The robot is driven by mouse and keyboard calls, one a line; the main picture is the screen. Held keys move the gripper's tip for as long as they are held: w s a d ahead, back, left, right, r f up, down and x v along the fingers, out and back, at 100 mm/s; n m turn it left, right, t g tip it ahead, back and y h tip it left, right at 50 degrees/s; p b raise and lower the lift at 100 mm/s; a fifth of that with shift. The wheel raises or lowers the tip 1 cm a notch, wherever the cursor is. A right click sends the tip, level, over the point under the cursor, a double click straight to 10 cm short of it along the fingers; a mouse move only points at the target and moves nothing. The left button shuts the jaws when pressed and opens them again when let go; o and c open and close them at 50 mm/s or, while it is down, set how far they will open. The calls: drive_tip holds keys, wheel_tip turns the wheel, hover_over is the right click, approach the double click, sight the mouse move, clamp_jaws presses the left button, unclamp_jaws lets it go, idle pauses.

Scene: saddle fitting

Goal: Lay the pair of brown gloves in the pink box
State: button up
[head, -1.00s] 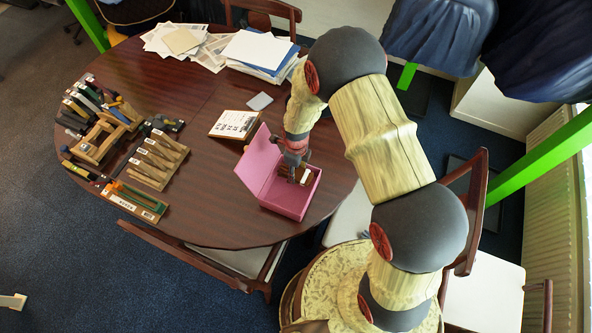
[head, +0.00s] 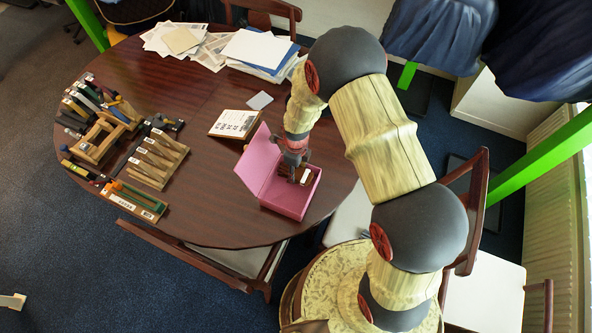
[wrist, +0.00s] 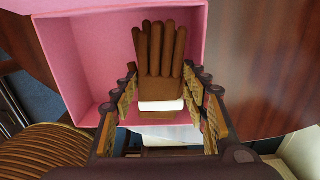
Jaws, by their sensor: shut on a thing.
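The pink box (head: 287,204) stands open near the right edge of the table, its lid (head: 258,165) tipped back to the left. My gripper (head: 295,180) reaches down into the box. The brown gloves (wrist: 160,50) lie one on the other with a white band (wrist: 161,105) around the cuff end. In the wrist view my gripper (wrist: 161,85) has a finger on each side of them and is shut on them. The gloves are inside the box outline, fingers towards its far wall. Whether they touch the box floor cannot be told.
A small display stand with a printed card (head: 234,124) is behind the lid. Wooden racks of tools (head: 157,157) stand at the table's left, papers (head: 258,50) at the back. Bare table (head: 215,190) lies left of the box.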

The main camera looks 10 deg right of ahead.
drive_tip(key=o, duration=1.2)
drive_tip(key=shift+o, duration=0.5)
drive_tip(key=o, duration=0.3)
drive_tip(key=shift+r, duration=0.2)
drive_tip(key=shift+r+p, duration=1.55)
drive_tip(key=shift+r, duration=0.8)
drive_tip(key=shift+r, duration=0.1)
